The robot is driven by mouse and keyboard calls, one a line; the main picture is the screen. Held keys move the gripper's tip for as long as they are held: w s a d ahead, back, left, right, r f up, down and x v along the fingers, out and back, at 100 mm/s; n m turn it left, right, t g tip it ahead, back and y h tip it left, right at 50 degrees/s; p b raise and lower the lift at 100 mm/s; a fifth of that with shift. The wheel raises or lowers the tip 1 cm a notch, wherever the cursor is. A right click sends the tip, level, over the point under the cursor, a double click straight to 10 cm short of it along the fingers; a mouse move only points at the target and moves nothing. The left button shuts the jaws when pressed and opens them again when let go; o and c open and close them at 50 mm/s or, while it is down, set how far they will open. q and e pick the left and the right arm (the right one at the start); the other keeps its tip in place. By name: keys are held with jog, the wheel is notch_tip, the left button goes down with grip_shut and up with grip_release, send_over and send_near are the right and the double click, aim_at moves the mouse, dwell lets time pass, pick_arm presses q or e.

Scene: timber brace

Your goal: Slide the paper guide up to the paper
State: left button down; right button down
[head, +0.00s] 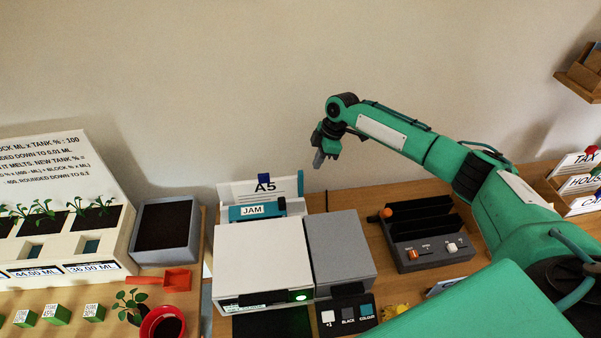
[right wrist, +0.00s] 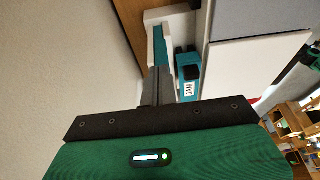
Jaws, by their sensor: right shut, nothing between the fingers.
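The printer (head: 262,258) has a paper feed at its back, with a white upright sheet or card marked A5 (head: 243,190). A narrow teal upright piece (head: 300,183), which looks like the paper guide, stands at the right side of the card; a teal strip (right wrist: 159,45) also shows in the right wrist view. A teal bar with a JAM label (head: 252,211) lies in front. My right gripper (head: 318,161) is shut and empty, above and to the right of the feed. Its fingers (right wrist: 153,85) overlap the feed in the right wrist view. My left gripper is not seen.
A grey unit (head: 340,250) adjoins the printer on the right. Beyond it stands a dark device with an orange knob (head: 428,235). Planters (head: 165,230) and a red pot (head: 162,325) are on the left table. The wall is behind; some bare tabletop shows right of the feed.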

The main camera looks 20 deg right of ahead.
aim_at(302, 172)
jog(key=shift+f+b, duration=1.3)
jog(key=shift+f, duration=1.2)
jog(key=shift+a, duration=0.2)
jog(key=w+a, duration=0.1)
jog(key=a, duration=0.5)
jog(key=shift+w+a+p, duration=0.15)
jog(key=shift+w+p, duration=0.15)
jog(key=shift+w, duration=0.05)
dwell(0.5)
jog(key=shift+s+d, duration=0.25)
jog(key=shift+d, duration=0.75)
jog(key=shift+r+p, duration=4.25)
jog(key=shift+r, duration=0.8)
